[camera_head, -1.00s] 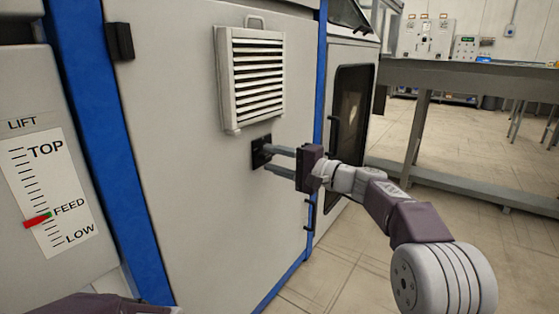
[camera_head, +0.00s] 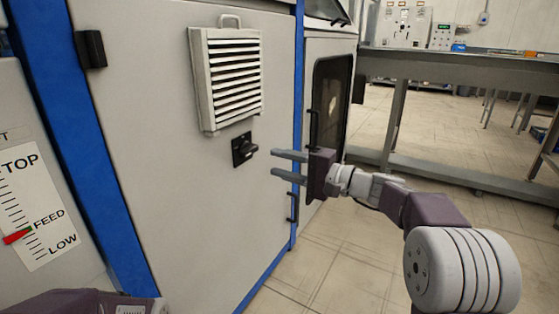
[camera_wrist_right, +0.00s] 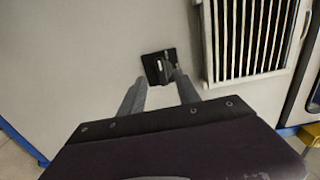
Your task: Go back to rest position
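My right gripper (camera_head: 290,167) is open and empty, its two grey fingers apart. It points left at a small black switch (camera_head: 244,150) on the pale cabinet door, with a gap between fingertips and switch. In the right wrist view the switch (camera_wrist_right: 160,66) lies just beyond the fingertips (camera_wrist_right: 160,85), with its knob showing. Part of my left arm (camera_head: 80,304) shows at the bottom left. Its gripper fingers are out of the frame.
The cabinet door (camera_head: 180,200) bears a louvred vent (camera_head: 232,75) above the switch. A lift scale (camera_head: 32,208) is at the left, its red pointer near FEED. A grey table (camera_head: 450,72) stands at the back right. Tiled floor (camera_head: 340,265) is open at the right.

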